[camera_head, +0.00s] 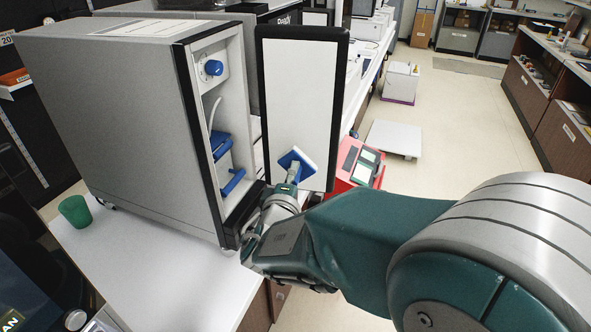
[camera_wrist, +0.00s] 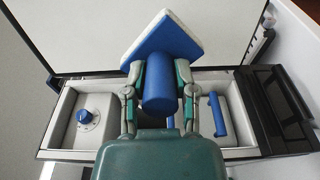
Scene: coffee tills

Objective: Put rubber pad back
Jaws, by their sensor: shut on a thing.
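What looks like the rubber pad (camera_head: 298,158) is a square plate, blue on one face with a pale edge, on a blue cylindrical grip. It also shows in the wrist view (camera_wrist: 166,42), tilted, with the grip between the fingers. My gripper (camera_head: 288,184) is shut on that grip and holds it in front of the machine's open white door panel (camera_head: 298,90). The grey machine (camera_head: 110,110) stands open. Inside are a blue knob (camera_head: 214,68) and blue handle parts (camera_head: 234,181). In the wrist view the knob (camera_wrist: 86,117) and a blue handle (camera_wrist: 217,113) flank my gripper.
The machine stands on a white counter (camera_head: 150,270) with a green cup (camera_head: 75,211) at its left. A red till device (camera_head: 356,166) is behind the door. The black frame of the machine and its door are close around my gripper. Open floor (camera_head: 450,110) lies to the right.

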